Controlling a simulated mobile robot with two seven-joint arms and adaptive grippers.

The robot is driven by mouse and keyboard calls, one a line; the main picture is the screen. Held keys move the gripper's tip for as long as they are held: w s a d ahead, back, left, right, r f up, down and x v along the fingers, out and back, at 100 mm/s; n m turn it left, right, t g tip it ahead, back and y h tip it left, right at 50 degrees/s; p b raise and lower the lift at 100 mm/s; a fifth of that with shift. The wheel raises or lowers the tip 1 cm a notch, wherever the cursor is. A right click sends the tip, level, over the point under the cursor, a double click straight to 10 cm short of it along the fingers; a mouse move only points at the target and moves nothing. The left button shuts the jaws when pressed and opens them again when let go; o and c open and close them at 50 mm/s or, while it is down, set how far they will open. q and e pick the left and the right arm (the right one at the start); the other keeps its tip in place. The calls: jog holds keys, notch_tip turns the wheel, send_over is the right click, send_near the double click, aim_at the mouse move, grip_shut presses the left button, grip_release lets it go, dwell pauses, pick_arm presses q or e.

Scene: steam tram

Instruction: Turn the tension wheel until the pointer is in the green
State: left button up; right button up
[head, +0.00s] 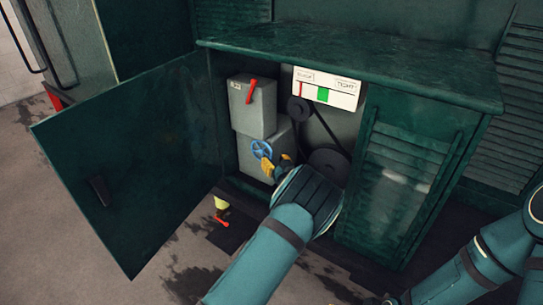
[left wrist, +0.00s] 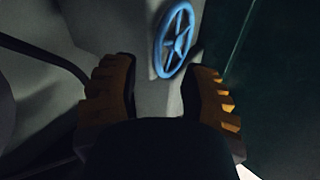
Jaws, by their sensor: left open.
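The blue tension wheel (head: 261,148) sits on the front of a grey box inside the open green cabinet. My left gripper (head: 275,165) is open, with yellow fingers just below and right of the wheel. In the left wrist view the wheel (left wrist: 175,40) shows beyond the fingertips, nearer the right finger, and nothing is between the open jaws (left wrist: 158,88). A white gauge (head: 341,92) hangs above, with a green block (head: 323,95) near its middle. A thin red pointer (head: 301,89) shows left of the green.
The cabinet door (head: 130,150) stands open at left. A red lever (head: 251,91) is on the upper grey box (head: 252,110). Dark pulleys with a belt (head: 328,130) lie right of the wheel. A small yellow and red object (head: 221,207) is below the cabinet opening.

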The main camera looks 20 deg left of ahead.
aim_at(271, 155)
pick_arm(q)
jog(key=shift+x, duration=1.55)
grip_shut()
